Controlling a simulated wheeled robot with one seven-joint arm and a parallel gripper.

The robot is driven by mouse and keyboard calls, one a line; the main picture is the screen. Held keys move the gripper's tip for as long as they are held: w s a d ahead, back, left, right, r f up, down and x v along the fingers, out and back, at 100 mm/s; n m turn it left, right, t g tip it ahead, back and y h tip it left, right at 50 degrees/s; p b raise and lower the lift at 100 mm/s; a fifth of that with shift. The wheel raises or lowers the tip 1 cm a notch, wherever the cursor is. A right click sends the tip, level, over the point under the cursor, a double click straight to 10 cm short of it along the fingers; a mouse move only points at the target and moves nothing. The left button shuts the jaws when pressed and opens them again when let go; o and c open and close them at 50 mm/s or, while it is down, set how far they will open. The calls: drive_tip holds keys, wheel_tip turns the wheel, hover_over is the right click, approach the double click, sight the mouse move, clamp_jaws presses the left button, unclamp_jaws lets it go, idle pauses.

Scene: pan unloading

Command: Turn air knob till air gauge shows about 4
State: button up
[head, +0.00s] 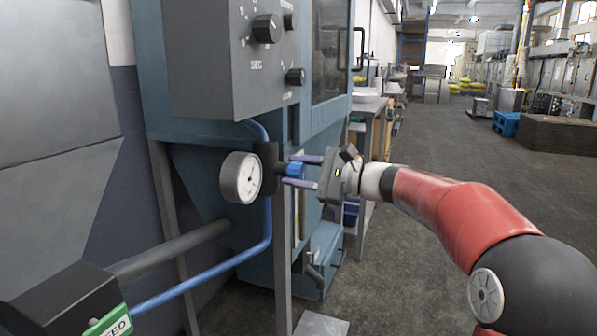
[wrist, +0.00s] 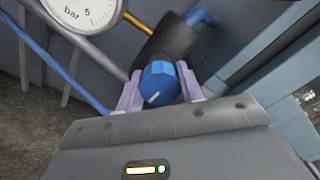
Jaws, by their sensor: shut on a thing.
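The blue air knob (head: 295,170) sits on the right side of a black regulator body (head: 268,169). The knob also shows in the wrist view (wrist: 160,84), with a white mark line on its face. My gripper (head: 306,171) is shut on the knob, with one pale purple finger on each side of it. The fingers also show in the wrist view (wrist: 160,92). The round white air gauge (head: 241,177) is on the left of the regulator. In the wrist view the gauge (wrist: 88,10) shows "bar" and a 6, cut off at the top. Its needle reading cannot be made out.
A grey control box (head: 225,60) with black knobs hangs above the regulator. A blue hose (head: 208,272) runs below it. A grey post (head: 284,255) stands below the knob. Open floor (head: 420,190) lies to the right.

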drive_tip(key=o, duration=1)
drive_tip(key=shift+d, duration=0.1)
drive_tip(key=v, duration=0.7)
drive_tip(key=shift+d+b, duration=0.3)
drive_tip(key=shift+b, duration=0.05)
drive_tip(key=shift+s, duration=0.1)
drive_tip(key=s+a+f+n+g+h, duration=0.1)
drive_tip(key=s+a+f+n+h, duration=0.1)
drive_tip(key=s+f+h, duration=0.4)
drive_tip(key=s+a+f+n+g+h, duration=0.15)
drive_tip(key=s+f, duration=0.25)
drive_tip(key=s, duration=0.4)
drive_tip(key=s+d+f+n+t+h, duration=0.1)
drive_tip(key=s+d+f+n+h, duration=0.3)
drive_tip(key=s, duration=0.5)
drive_tip(key=s+d+f+n+t+h, duration=0.1)
drive_tip(key=s+d+f+n+h, duration=0.3)
drive_tip(key=s+d+f, duration=0.3)
drive_tip(key=shift+s+d+f+n+h, duration=0.15)
drive_tip(key=shift+s+d+n+h, duration=0.2)
drive_tip(key=shift+s+d+h, duration=0.6)
